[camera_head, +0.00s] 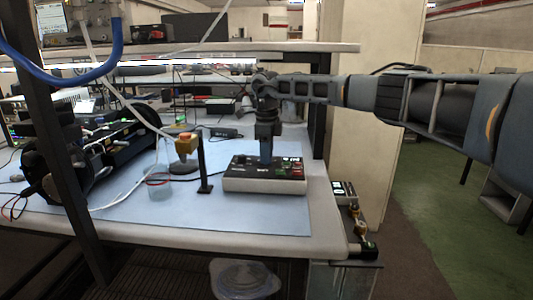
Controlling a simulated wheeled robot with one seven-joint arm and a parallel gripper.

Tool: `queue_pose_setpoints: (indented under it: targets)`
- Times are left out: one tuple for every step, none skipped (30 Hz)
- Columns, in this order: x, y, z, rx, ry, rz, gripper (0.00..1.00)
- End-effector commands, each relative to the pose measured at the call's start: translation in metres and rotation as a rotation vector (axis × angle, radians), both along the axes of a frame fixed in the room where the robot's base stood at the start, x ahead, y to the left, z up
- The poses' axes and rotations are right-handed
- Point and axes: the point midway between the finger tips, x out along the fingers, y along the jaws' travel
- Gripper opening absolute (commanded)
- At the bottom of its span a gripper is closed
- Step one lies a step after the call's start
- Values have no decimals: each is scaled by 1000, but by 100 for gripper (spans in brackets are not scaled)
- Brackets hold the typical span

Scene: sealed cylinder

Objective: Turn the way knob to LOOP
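A control box (264,184) with a dark top panel and pale sides sits on the blue mat of the bench. Its top carries small labels, green and red parts at the right, and small dark controls at the left. I cannot make out which one is the way knob or read where it points. My gripper (266,158) points straight down over the middle of the panel, its bluish tip at or just above the surface. The tip hides part of the panel. I cannot tell whether the fingers are apart or touching anything.
A clear cylinder (159,184) stands left of the box, near a black post (203,165) and an orange-topped part (187,143). Dark equipment (90,155) with cables fills the left. A small device (343,189) and brass fitting (356,220) sit at the right edge. The front mat is clear.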

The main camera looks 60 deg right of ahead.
Motion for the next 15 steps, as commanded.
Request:
queue_pose_setpoints:
  targets:
    - [0, 0, 0, 0, 0, 0, 27]
    - [0, 0, 0, 0, 0, 0, 24]
    - [0, 0, 0, 0, 0, 0, 20]
    - [0, 0, 0, 0, 0, 0, 17]
    - [0, 0, 0, 0, 0, 0, 14]
    - [0, 0, 0, 0, 0, 0, 11]
    - [0, 0, 0, 0, 0, 0, 8]
    - [0, 0, 0, 0, 0, 0, 5]
    - [0, 0, 0, 0, 0, 0, 1]
    - [0, 0, 0, 0, 0, 0, 0]
    - [0, 0, 0, 0, 0, 0, 0]
    - [0, 0, 0, 0, 0, -1, 0]
    - [0, 0, 0, 0, 0, -2, 0]
    - [0, 0, 0, 0, 0, -4, 0]
    - [0, 0, 1, 0, 0, -8, 0]
